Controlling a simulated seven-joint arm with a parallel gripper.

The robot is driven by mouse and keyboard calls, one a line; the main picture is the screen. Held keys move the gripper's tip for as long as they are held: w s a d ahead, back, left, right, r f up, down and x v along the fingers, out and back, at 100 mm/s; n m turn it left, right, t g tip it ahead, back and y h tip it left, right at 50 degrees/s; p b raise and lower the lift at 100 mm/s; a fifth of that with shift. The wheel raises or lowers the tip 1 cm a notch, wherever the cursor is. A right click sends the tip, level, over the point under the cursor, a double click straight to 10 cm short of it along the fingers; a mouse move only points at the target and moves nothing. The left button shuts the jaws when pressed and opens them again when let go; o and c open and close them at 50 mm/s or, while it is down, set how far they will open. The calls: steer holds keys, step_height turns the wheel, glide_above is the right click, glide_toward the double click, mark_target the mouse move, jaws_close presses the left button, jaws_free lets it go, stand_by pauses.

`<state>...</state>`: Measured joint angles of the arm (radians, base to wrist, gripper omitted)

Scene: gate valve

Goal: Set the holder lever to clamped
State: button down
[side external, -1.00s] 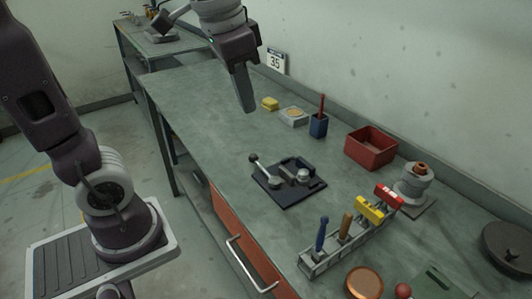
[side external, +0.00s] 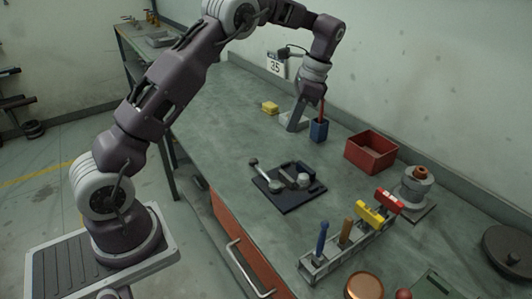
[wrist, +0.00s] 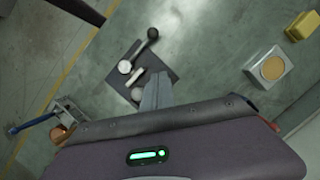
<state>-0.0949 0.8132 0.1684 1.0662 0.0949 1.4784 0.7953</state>
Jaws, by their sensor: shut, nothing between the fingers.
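The holder (side external: 292,200) is a dark square plate on the bench with a clamp block and a round silver part on it. Its lever (side external: 263,170) is a silver arm with a dark ball knob, on the plate's left side, knob end up and toward the back left. In the wrist view the holder (wrist: 164,75) lies beyond my fingertips, with the lever (wrist: 147,41) at its upper edge. My gripper (side external: 292,126) is shut and empty, above the back of the bench, apart from the holder. The fingers also show in the wrist view (wrist: 158,85).
The blue cup (side external: 319,131) with a red stick stands close to my gripper. A yellow block (side external: 270,108) and red bin (side external: 371,151) are near the wall. A tool rack (side external: 345,246) stands in front of the holder. The bench left of the holder is clear.

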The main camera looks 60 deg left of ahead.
glide_toward(264, 173)
steer(key=w+a+f, duration=0.2)
steer(key=f, duration=0.1)
steer(key=w+a+f, duration=0.1)
steer(key=w+f, duration=0.1)
steer(key=shift+a+f, duration=0.1)
steer(key=shift+f, duration=0.15)
steer(key=shift+s+a+f, duration=0.2)
steer(key=shift+s+a, duration=0.35)
steer(key=shift+s, duration=0.3)
steer(key=shift+s+a+f, duration=0.2)
steer(key=shift+s+a, duration=0.35)
steer(key=shift+s, duration=0.25)
steer(key=shift+s, duration=0.1)
